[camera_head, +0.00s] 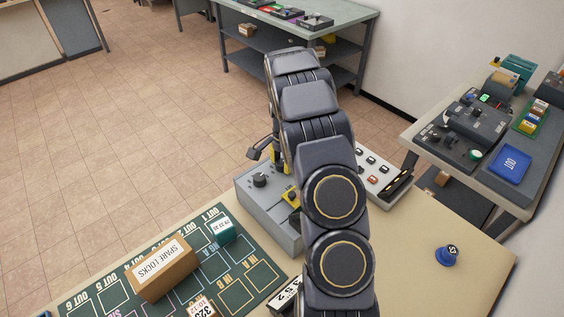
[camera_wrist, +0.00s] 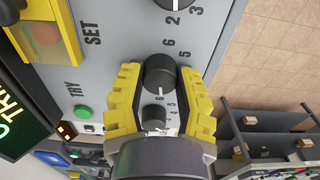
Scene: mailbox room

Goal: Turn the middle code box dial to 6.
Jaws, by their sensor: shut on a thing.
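The grey code box panel (camera_wrist: 110,45) fills the wrist view, with three black dials along it. My gripper (camera_wrist: 160,82) has its yellow fingers on either side of the middle dial (camera_wrist: 160,72), shut on it. The digits 6 and 5 show above this dial; I cannot read its pointer setting for sure. One dial (camera_wrist: 172,4) is cut off at the top, and another (camera_wrist: 154,117) sits below, between the finger bases.
The panel also carries a green TRY button (camera_wrist: 83,111) and a yellow-framed part (camera_wrist: 45,42) near SET. In the head view, a SPARE LOCKS box (camera_head: 162,270) and teal block (camera_head: 222,230) stand on the green mat (camera_head: 118,292). A white button panel (camera_head: 378,175) is right of my arm.

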